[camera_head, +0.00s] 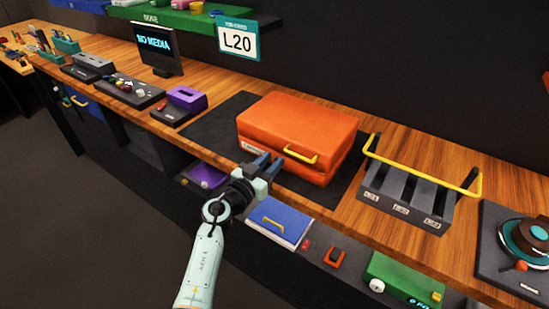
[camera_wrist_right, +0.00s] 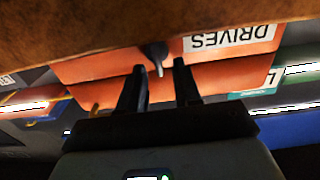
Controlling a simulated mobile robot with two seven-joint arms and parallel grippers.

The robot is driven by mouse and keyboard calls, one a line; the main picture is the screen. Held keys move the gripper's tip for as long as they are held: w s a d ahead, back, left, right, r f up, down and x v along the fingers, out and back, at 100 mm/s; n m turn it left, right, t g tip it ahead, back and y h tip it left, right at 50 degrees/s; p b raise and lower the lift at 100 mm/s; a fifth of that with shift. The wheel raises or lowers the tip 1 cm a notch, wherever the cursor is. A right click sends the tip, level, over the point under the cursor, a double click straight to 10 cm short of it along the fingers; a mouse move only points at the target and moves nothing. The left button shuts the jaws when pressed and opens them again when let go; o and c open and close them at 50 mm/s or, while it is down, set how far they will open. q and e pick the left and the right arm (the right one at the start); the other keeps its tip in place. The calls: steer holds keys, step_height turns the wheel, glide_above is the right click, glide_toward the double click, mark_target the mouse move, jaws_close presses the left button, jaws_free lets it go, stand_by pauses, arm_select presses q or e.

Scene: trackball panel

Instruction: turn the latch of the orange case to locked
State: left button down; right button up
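The orange case (camera_head: 297,127) lies closed on a dark mat, with a yellow handle (camera_head: 300,155) on its front. Its front and DRIVES label (camera_wrist_right: 229,38) show upside down in the right wrist view. A small dark latch (camera_wrist_right: 154,52) with a pale tip is on the case front there, in line with the gap between my fingers. My right gripper (camera_head: 268,160) is at the front left of the case, fingers toward it. Its two fingers (camera_wrist_right: 160,70) are apart, with nothing clearly held. It hides the latch in the head view. My left gripper is not in view.
Right of the case is a dark slotted rack (camera_head: 405,196) with a yellow bar. A dark turntable unit (camera_head: 525,240) stands farther right. Left is a small purple-topped box (camera_head: 186,98). Below the counter edge are a blue drawer (camera_head: 280,223) and a green box (camera_head: 403,279).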

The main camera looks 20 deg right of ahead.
steer(key=shift+s+a, duration=0.1)
steer(key=shift+c, duration=0.7)
jaws_close()
